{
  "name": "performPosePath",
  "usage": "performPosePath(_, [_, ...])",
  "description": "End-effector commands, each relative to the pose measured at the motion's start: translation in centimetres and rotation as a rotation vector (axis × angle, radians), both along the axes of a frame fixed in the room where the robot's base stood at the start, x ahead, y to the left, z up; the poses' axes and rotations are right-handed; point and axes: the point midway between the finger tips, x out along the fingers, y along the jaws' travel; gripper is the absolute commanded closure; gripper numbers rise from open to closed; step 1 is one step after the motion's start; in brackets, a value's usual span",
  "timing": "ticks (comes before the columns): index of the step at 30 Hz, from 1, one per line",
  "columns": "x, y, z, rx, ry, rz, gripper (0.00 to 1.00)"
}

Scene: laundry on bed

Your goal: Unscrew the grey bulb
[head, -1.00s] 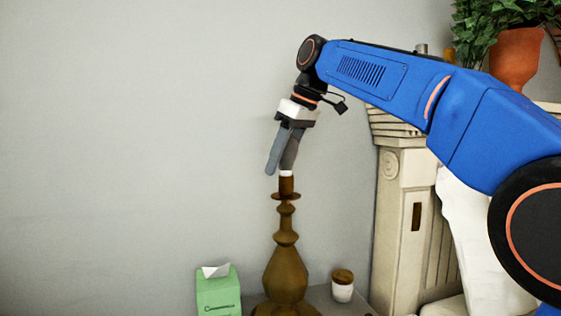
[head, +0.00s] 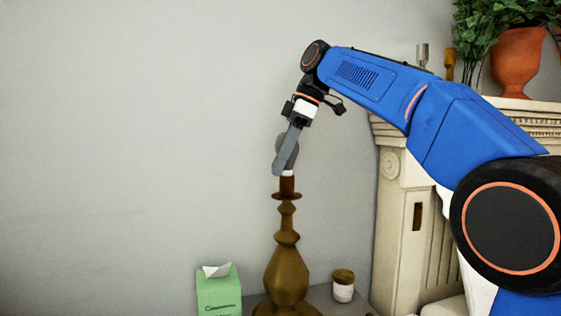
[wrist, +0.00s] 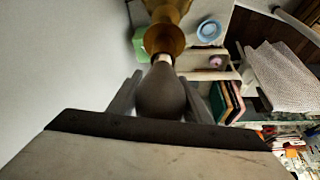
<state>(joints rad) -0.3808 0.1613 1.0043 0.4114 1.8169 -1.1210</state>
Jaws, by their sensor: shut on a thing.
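The grey bulb (head: 292,150) sits upright on top of the brown lamp base (head: 286,270), its white neck at the lamp's socket. My gripper (head: 281,168) reaches down from above with its fingers around the bulb. In the wrist view the bulb (wrist: 161,92) lies between the two fingers, and the lamp (wrist: 166,40) is beyond it. My gripper is shut on the bulb. One finger covers part of the bulb in the head view.
A green tissue box (head: 218,293) stands left of the lamp and a small white jar with a brown lid (head: 343,287) stands right of it. A cream mantelpiece (head: 398,190) with a potted plant (head: 518,55) is at the right. The wall at left is clear.

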Motion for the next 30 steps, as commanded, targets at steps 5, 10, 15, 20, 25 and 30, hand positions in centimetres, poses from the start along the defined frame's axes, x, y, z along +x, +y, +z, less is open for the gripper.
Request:
performPosePath(5, [-0.08, -0.02, 0.01, 0.001, 0.0, 0.044, 0.77])
performPosePath(10, [-0.07, -0.02, 0.01, 0.001, 0.0, 0.043, 0.77])
performPosePath(15, [-0.07, -0.03, -0.03, 0.0, 0.001, 0.124, 0.77])
performPosePath(20, [-0.32, -0.07, -0.01, 0.001, 0.0, 0.277, 0.77])
performPosePath(25, [-0.47, -0.12, 0.03, 0.001, -0.001, 0.342, 0.77])
performPosePath(30, [-0.49, -0.13, 0.01, 0.001, -0.001, 0.342, 0.77])
